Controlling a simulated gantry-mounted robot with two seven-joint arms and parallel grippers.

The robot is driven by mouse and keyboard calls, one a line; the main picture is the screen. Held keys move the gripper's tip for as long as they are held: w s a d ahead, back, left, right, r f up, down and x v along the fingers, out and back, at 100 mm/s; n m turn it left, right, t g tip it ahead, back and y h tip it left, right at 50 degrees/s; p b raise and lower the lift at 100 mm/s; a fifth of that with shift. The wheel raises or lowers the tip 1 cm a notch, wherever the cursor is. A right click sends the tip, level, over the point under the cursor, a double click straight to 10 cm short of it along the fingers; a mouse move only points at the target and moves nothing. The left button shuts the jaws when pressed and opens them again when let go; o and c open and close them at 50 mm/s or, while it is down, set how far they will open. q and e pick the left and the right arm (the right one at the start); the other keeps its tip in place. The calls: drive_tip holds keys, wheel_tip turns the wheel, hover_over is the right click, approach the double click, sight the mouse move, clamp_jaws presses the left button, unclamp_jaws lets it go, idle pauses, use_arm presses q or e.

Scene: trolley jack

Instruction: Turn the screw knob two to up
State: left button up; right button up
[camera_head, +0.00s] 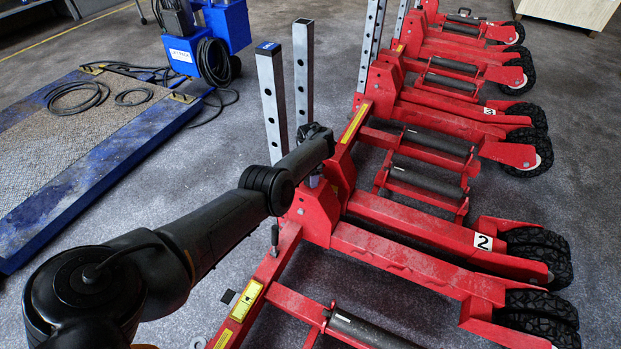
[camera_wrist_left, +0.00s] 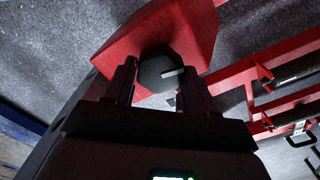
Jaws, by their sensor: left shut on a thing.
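The red trolley jack marked 2 (camera_head: 400,258) stands on the grey floor in the middle right of the head view. My left arm reaches in from the lower left, and its gripper (camera_head: 318,143) is at the upper left end of this jack, beside the grey upright posts. In the left wrist view, the black screw knob (camera_wrist_left: 158,72) with a pale line mark sits against a red plate (camera_wrist_left: 150,35). My left gripper (camera_wrist_left: 160,88) has one finger on each side of the knob and is shut on it. In the head view the arm and gripper hide the knob. My right gripper is not in view.
Grey perforated posts (camera_head: 271,100) rise close to my left gripper. More red jacks, one marked 3 (camera_head: 440,112), stand in a row behind. A blue-edged platform (camera_head: 95,180) and a blue machine (camera_head: 228,25) are at the left. Grey floor between is clear.

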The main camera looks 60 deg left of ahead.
use_arm(q)
drive_tip(key=shift+n+b, duration=0.55)
drive_tip(key=shift+n, duration=0.55)
drive_tip(key=o, duration=1)
drive_tip(key=shift+o, duration=0.2)
wheel_tip(320, 180, up, 11)
drive_tip(key=p, duration=0.7)
drive_tip(key=shift+f, duration=0.15)
